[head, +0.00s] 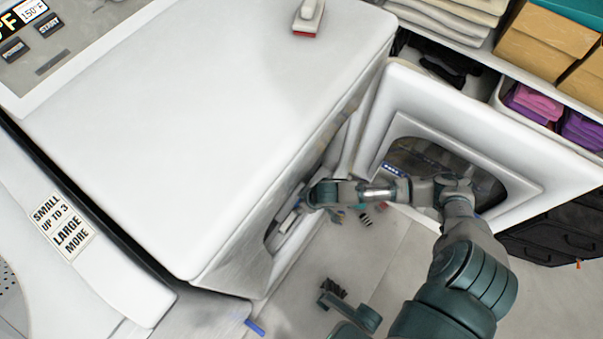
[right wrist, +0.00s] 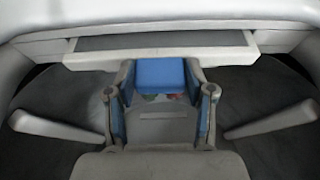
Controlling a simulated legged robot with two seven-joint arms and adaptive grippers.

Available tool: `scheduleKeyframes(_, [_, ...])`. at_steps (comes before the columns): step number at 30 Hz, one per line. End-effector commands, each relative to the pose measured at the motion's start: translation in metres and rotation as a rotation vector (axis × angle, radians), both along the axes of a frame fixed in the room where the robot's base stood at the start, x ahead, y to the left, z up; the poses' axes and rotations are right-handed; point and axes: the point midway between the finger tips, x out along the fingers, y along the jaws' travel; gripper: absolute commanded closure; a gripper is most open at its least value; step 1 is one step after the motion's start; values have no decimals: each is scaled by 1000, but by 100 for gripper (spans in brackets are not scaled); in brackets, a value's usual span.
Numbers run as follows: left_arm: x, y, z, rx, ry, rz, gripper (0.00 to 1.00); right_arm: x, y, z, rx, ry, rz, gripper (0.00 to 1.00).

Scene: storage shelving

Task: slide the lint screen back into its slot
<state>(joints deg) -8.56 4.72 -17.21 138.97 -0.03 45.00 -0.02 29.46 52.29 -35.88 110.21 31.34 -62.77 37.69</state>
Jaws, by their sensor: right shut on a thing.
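The lint screen (right wrist: 160,43) has a pale frame around a grey mesh strip. In the right wrist view it lies across the top, level with a pale ledge of the dryer. My right gripper (right wrist: 160,75) is shut on the screen's front, with a blue block between its fingertips. In the head view my right arm reaches left past the open door, and the right gripper (head: 303,201) is at the dryer's front opening. Part of the pale screen (head: 288,217) shows there. How far the screen sits in its slot is hidden.
The white dryer (head: 180,110) fills the left and middle. Its open door (head: 380,135) stands to the right, close to my arm. A small white and red object (head: 308,16) lies on top. Shelves with boxes (head: 545,40) stand behind. A blue item (head: 255,327) lies on the floor.

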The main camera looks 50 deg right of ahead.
Motion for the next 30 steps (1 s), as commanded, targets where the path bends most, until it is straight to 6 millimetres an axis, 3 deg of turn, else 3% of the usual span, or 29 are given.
scheduleKeyframes(30, [2, 0, -13, 0, 19, 0, 2, 0, 0, -31, 1, 0, -1, 85])
